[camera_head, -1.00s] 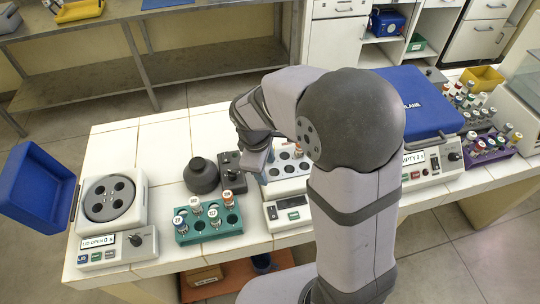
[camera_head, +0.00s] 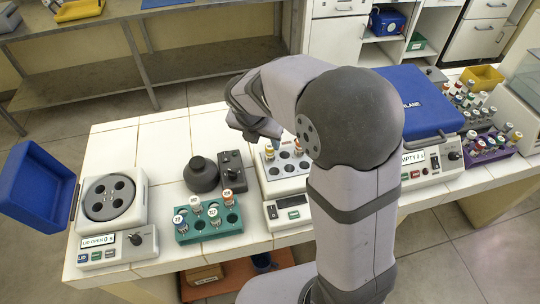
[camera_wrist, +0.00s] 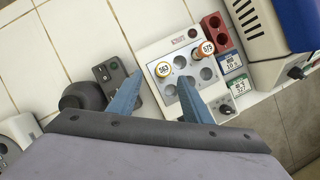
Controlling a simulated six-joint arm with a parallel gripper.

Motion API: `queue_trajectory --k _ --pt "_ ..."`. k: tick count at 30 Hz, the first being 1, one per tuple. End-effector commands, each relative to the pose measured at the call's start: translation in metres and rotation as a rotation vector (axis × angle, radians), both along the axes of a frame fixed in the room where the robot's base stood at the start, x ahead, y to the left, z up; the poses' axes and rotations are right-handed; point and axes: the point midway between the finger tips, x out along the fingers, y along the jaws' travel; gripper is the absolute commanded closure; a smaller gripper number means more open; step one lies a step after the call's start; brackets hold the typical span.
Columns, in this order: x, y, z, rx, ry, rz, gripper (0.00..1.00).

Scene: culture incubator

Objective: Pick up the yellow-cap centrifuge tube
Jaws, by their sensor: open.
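In the wrist view, a tube with a yellow-ringed cap marked 563 (camera_wrist: 163,69) stands upright in a hole of a white block (camera_wrist: 150,54). A tube with an orange-ringed cap marked 575 (camera_wrist: 207,48) stands in the same block. My gripper (camera_wrist: 161,76) is open, with its two blue fingers spread on either side of the yellow-ringed cap in the picture. I cannot tell the height between fingers and cap. In the head view, my gripper (camera_head: 268,137) is over the back of the white block (camera_head: 270,186), and my arm hides part of it.
A grey control box (camera_head: 233,172) and dark round device (camera_head: 201,175) stand left of the block. A green rack (camera_head: 190,238) with several tubes is in front. An open-lid centrifuge (camera_head: 140,205) is at left, a blue-lidded machine (camera_head: 420,100) and purple rack (camera_head: 477,158) at right.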

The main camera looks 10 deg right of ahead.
Motion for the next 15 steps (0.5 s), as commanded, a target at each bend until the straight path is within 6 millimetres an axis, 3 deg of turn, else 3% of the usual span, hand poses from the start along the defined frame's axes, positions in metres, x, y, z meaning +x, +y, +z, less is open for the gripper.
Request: queue_trajectory --k 15 --pt "0.008 -0.008 -0.024 0.000 0.003 -0.004 0.55"
